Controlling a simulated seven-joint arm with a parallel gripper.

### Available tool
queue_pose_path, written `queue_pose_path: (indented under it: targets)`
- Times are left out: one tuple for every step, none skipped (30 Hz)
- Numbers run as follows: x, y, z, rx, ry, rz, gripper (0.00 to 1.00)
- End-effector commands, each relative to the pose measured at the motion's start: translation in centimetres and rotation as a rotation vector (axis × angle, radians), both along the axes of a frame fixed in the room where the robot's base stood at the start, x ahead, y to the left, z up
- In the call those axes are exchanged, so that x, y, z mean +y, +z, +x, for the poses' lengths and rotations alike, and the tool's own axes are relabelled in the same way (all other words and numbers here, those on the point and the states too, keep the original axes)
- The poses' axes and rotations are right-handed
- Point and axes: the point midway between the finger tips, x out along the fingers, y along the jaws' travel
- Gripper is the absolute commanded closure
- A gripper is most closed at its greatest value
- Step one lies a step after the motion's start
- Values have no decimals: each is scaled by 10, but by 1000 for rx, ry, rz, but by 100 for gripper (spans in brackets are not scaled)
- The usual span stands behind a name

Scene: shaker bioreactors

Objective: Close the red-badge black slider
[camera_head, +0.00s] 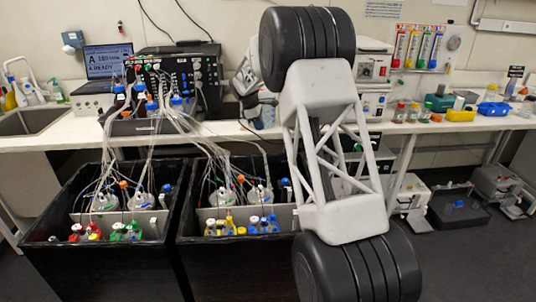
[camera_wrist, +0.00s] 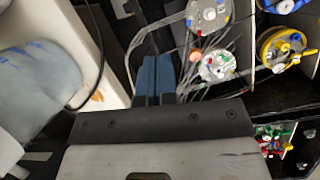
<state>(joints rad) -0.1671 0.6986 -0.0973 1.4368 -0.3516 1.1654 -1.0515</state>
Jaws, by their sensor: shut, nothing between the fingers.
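Two open black boxes stand in front of the bench in the head view, a left one (camera_head: 45,228) and a right one (camera_head: 190,222). Both hold vessels and coloured-cap bottles. I cannot make out a red badge, or tell which black part is the slider, in either view. My gripper (camera_wrist: 156,72) shows in the wrist view with its two dark bluish fingers together and nothing between them. It is over a dark area, left of the tubing and round vessels (camera_wrist: 216,65). In the head view my arm covers much of the middle, and the fingertips cannot be made out.
A white bench (camera_head: 225,130) runs behind the boxes with a black control unit (camera_head: 180,65) and a laptop (camera_head: 104,60). Many thin tubes (camera_head: 200,135) hang from it into the boxes. White devices (camera_head: 412,195) stand on the floor at right.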

Motion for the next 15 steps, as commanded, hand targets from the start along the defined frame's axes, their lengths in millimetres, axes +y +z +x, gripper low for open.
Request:
queue_pose_path:
  targets:
    - [4,-11,9,10,18,-6,100]
    - [6,-17,14,15,30,-10,100]
    - [9,-24,20,22,44,-14,100]
    - [11,-30,26,27,55,-18,100]
    - [12,-35,30,32,67,-21,100]
    - [15,-43,36,39,82,-26,100]
    - [17,-48,41,43,93,-30,100]
    - [19,-53,45,47,104,-33,100]
    - [21,-60,50,55,118,-37,100]
    - [23,-64,54,58,126,-40,100]
    - [24,-69,57,62,136,-42,100]
    - [26,-75,61,69,147,-46,100]
    - [27,-78,64,71,155,-48,100]
    - [29,-81,66,74,160,-50,100]
    - [30,-85,69,77,168,-52,100]
